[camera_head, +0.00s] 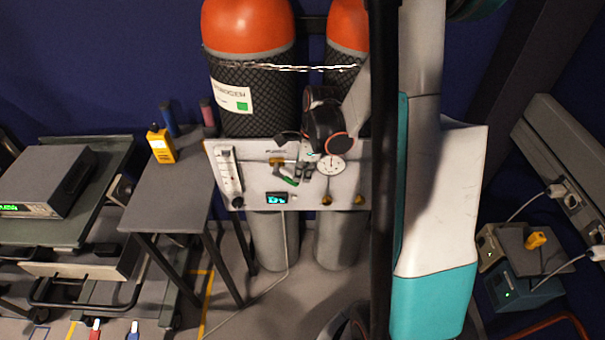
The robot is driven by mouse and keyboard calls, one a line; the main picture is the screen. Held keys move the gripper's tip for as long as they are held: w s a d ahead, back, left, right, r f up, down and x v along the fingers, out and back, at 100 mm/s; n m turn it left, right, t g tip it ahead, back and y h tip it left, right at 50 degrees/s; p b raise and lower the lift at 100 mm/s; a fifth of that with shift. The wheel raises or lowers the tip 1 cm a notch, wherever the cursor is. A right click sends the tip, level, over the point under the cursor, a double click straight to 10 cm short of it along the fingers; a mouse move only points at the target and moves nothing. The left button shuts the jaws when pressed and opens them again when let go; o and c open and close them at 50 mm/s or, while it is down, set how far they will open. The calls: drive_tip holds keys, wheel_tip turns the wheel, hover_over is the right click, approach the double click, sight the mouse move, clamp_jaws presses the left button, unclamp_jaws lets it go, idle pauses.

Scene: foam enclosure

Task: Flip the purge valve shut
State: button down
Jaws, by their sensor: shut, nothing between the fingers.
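The purge valve (277,162) is a small brass fitting on the white gas panel (250,180), below a small dark label. Its green lever (288,180) slants down and to the right. My gripper (303,173) is shut and empty, just right of the lever and in front of the panel. I cannot tell whether its fingertips touch the lever. My wrist hides part of the panel's top edge.
A round gauge (331,165) sits right of my gripper. A flowmeter (229,172) and a lit display (277,198) are also on the panel. Orange-topped cylinders (248,25) stand behind, held by a chain (270,67). A grey table (170,195) stands left.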

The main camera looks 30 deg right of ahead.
drive_tip(key=shift+w+a+f+b, duration=0.1)
drive_tip(key=shift+a+f+b, duration=0.05)
drive_tip(key=shift+f+b, duration=0.35)
drive_tip(key=shift+w+a+f+b, duration=0.1)
drive_tip(key=shift+f+b, duration=0.15)
drive_tip(key=shift+f, duration=0.3)
wheel_tip(320, 180, up, 12)
drive_tip(key=s+d, duration=0.1)
drive_tip(key=shift+d+f, duration=0.15)
drive_tip(key=shift+d, duration=0.2)
drive_tip(key=shift+s, duration=0.1)
idle(0.5)
